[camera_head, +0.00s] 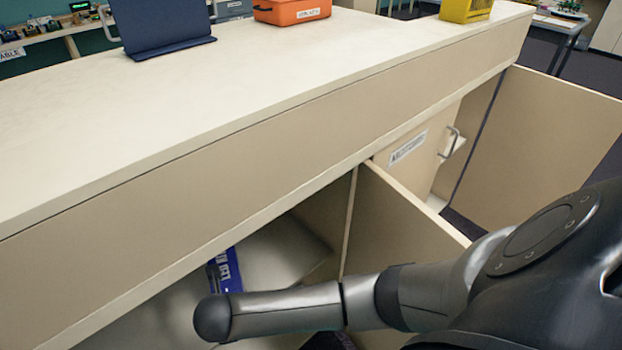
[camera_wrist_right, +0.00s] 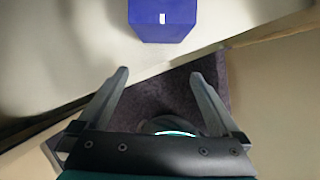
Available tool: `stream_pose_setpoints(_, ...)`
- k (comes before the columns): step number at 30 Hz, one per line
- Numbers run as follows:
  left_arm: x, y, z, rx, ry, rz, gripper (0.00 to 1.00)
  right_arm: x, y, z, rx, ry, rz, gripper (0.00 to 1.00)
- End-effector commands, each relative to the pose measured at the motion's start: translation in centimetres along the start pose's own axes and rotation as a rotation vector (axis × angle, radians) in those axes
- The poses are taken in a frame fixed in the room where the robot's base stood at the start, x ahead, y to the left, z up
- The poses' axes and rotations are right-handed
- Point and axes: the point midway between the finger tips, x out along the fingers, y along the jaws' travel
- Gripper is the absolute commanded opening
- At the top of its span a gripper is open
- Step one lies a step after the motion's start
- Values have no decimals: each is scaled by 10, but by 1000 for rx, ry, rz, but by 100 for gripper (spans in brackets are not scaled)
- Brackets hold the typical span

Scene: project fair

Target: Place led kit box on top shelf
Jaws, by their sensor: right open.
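The blue led kit box (camera_head: 229,268) with white lettering sits on a pale shelf board (camera_head: 275,250) inside the open cabinet, partly hidden by my right arm in the head view. In the right wrist view, the blue box (camera_wrist_right: 162,22) is at the top edge, with a small white mark on its near face. My right gripper (camera_wrist_right: 158,74) is open and empty, its fingertips short of the box and roughly in line with it. In the head view my right gripper is hidden. My left gripper is not in view.
The long counter (camera_head: 200,100) overhangs the cabinet. A door panel (camera_head: 400,215) stands open beside my arm; another door (camera_head: 560,130) is open farther right. A dark blue stand (camera_head: 165,28), an orange box (camera_head: 292,11) and a yellow bin (camera_head: 465,10) stand on the counter.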

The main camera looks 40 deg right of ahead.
Motion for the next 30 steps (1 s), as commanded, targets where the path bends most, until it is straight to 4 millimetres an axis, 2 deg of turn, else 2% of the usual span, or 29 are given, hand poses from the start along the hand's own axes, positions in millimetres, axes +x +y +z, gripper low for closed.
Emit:
stream_pose_setpoints(5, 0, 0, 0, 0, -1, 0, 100, 19, -3, -29, 433, 82, 38, 100)
stream_pose_setpoints(10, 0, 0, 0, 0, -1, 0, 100, 44, -24, -62, 1013, 168, 27, 100)
stream_pose_setpoints(14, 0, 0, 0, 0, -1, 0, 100, 63, -54, -94, 1455, 210, -25, 100)
stream_pose_setpoints(18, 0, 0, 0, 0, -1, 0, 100, 79, -97, -132, 1910, 214, -109, 100)
stream_pose_setpoints(21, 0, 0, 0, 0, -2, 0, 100, 86, -127, -158, 2175, 193, -167, 100)
stream_pose_setpoints(26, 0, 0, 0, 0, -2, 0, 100, 89, -160, -184, 2436, 148, -224, 100)
stream_pose_setpoints(30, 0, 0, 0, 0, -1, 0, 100, 90, -170, -191, 2512, 132, -239, 100)
